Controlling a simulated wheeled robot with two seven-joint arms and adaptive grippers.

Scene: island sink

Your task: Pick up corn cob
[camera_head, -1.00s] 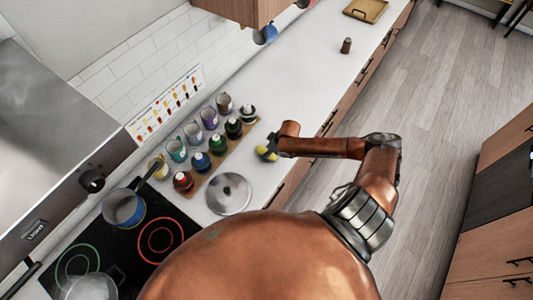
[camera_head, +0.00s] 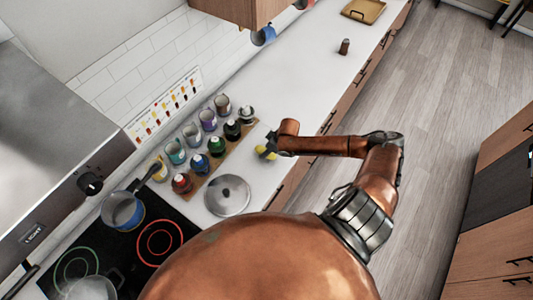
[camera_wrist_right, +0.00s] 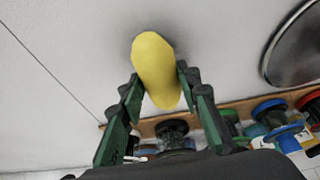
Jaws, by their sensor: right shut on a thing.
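The yellow corn cob (camera_wrist_right: 156,68) lies between the two fingers of my right gripper (camera_wrist_right: 158,98) in the right wrist view, with its far end sticking out past the fingertips. The fingers are shut on its near part. In the head view, the corn cob (camera_head: 262,150) shows as a small yellow patch at the end of my right arm, low at the white counter. I cannot tell whether it touches the counter. My right gripper is mostly hidden behind its own wrist there. My left gripper is not in view.
A wooden board (camera_head: 213,168) with several dark bottles stands left of the corn cob, with several cups behind it. A round metal lid (camera_head: 228,195) lies nearer, beside the black stovetop (camera_head: 130,255) with a pot (camera_head: 124,210). The counter beyond is mostly clear.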

